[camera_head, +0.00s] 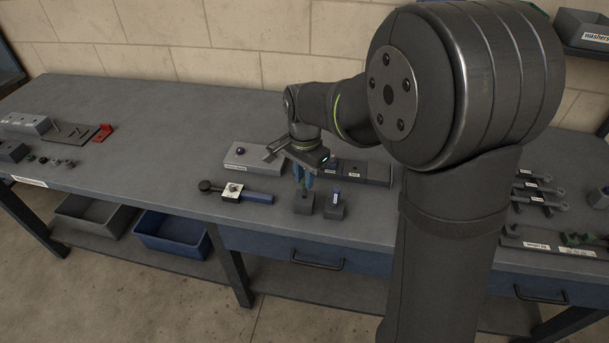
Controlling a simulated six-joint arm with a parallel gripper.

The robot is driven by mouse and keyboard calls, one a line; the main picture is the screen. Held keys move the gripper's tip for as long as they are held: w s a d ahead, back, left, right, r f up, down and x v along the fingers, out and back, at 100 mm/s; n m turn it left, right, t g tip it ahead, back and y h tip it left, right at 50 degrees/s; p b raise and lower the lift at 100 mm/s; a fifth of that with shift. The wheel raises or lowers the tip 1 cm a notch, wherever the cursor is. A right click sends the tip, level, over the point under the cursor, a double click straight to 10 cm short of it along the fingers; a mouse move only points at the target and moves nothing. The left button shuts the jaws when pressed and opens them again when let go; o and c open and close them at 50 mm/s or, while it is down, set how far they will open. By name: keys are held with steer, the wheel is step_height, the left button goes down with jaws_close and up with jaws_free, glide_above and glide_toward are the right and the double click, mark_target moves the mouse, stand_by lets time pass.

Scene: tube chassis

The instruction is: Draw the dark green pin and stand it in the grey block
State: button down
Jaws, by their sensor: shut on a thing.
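My gripper (304,183) points down with its blue fingertips just above a small dark block (304,204). It is shut on a thin dark pin, which looks like the dark green pin (304,187). The fingers hide most of it. I cannot tell whether its lower end is still in the dark block. A light grey block (238,164) with a label lies behind and left of the gripper, with a small dark purple thing on its top at the left. My gripper partly hides the block's right side.
A blue-handled tool (258,197) lies on the left. Dark labelled blocks (377,174) stand behind. My arm covers the bench's right middle. The bench at left centre is clear.

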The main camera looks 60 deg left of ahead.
mark_target(304, 194)
steer(key=shift+f, duration=0.15)
steer(key=shift+f, duration=1.9)
steer(key=shift+f, duration=0.15)
steer(key=c, duration=1.2)
jaws_free()
step_height(304, 194, up, 18)
steer(key=shift+f, duration=0.25)
